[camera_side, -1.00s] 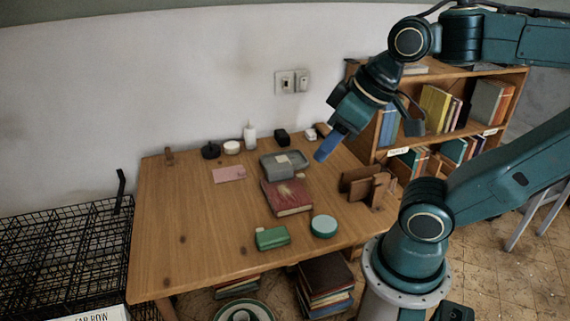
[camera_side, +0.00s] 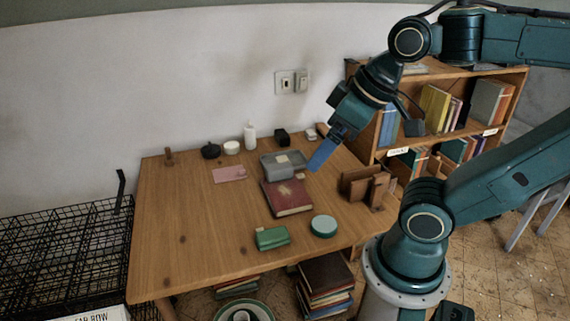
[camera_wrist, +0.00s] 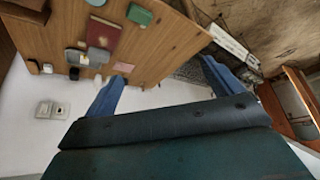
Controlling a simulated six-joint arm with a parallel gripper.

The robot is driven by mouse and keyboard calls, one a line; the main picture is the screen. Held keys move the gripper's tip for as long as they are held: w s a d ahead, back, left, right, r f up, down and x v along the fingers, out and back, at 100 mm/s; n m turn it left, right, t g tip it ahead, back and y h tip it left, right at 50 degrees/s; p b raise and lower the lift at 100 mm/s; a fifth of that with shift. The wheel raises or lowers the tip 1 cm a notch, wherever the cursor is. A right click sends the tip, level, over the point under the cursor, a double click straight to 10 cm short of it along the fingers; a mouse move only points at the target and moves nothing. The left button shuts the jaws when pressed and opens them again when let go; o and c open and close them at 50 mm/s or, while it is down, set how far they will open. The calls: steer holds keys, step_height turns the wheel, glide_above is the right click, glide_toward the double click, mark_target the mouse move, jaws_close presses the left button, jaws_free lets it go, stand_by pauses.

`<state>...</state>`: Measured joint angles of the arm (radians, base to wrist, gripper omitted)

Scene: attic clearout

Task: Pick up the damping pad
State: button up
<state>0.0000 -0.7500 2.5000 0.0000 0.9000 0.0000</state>
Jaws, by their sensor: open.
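A flat pink rectangle (camera_side: 229,174), the likeliest damping pad, lies on the wooden table left of the grey box. It also shows in the wrist view (camera_wrist: 124,67), small, near the table edge by the wall. My gripper (camera_side: 320,156) is above the right back part of the table, right of the pink pad and well apart from it. In the wrist view, its two blue fingers (camera_wrist: 166,87) are spread wide with nothing between them.
A grey box (camera_side: 282,170) and a red book (camera_side: 288,198) lie right of the pad. A green box (camera_side: 272,238), a round teal tin (camera_side: 323,226) and a brown wooden holder (camera_side: 365,187) stand nearer the front and right. The table's left half is mostly clear.

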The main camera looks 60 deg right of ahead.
steer(key=shift+o, duration=0.3)
steer(key=m+g, duration=0.6)
steer(key=m, duration=0.3)
glide_above(272, 234)
step_height(272, 234, down, 23)
steer(key=shift+f, duration=0.2)
steer(key=shift+s+f, duration=0.1)
steer(key=shift+f, duration=4.15)
steer(key=shift+f, duration=0.15)
steer(key=shift+d+f, duration=0.1)
steer(key=shift+f, duration=2.35)
